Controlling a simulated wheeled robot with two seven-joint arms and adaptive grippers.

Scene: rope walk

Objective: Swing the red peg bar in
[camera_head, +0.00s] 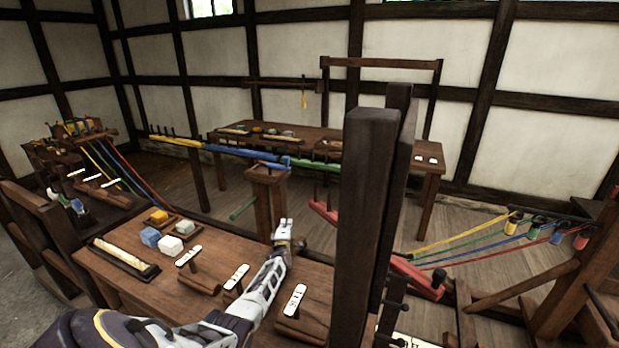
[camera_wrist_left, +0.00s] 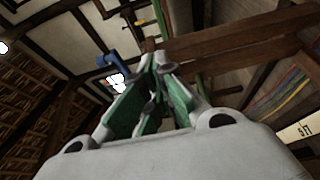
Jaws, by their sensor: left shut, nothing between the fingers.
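The red peg bar (camera_head: 418,277) runs slantwise behind the thick dark post; its left end shows left of the post and its right end, with dark pegs, to the right. The middle is hidden. My left gripper (camera_head: 285,224) points upward over the far edge of the workbench, left of the bar's near-left end and apart from it. In the left wrist view its fingers (camera_wrist_left: 155,85) are closed together with nothing between them. I cannot make out the red bar in that view. My right gripper is not in view.
The yellow (camera_head: 175,140), blue (camera_head: 240,155) and green (camera_head: 313,165) bars lie in a line farther back. The thick post (camera_head: 366,220) stands right of my left arm. The workbench (camera_head: 125,290) holds blocks, a tray and labelled wooden pieces. Coloured strands (camera_head: 480,245) stretch at the right.

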